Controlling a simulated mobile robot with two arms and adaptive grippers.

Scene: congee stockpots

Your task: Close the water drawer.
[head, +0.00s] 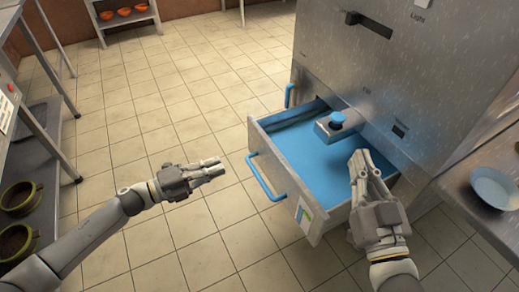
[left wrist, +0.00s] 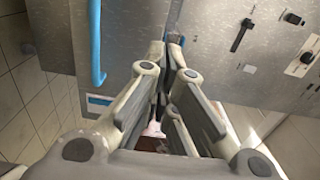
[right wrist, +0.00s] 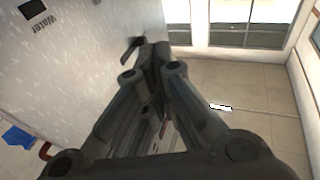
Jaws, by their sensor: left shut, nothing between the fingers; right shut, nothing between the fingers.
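The water drawer (head: 311,219) is pulled out of the metal cabinet, a grey box with a blue inside and a blue handle (head: 265,180) on its front. My left gripper (head: 222,169) is shut and empty, to the left of the drawer front and apart from the handle. Its fingers also show closed in the left wrist view (left wrist: 174,45). My right gripper (head: 360,157) is shut and empty, in front of the right part of the drawer in the head view, and hides some of it. I cannot tell whether it touches the drawer.
The cabinet (head: 440,55) has a dark lever, a light switch and a blue-topped spout (head: 337,122) over the drawer. A second blue handle (head: 288,95) is on its left side. A counter with a bowl (head: 494,187) is at right. Shelves with pots (head: 17,197) stand left. Tiled floor is open.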

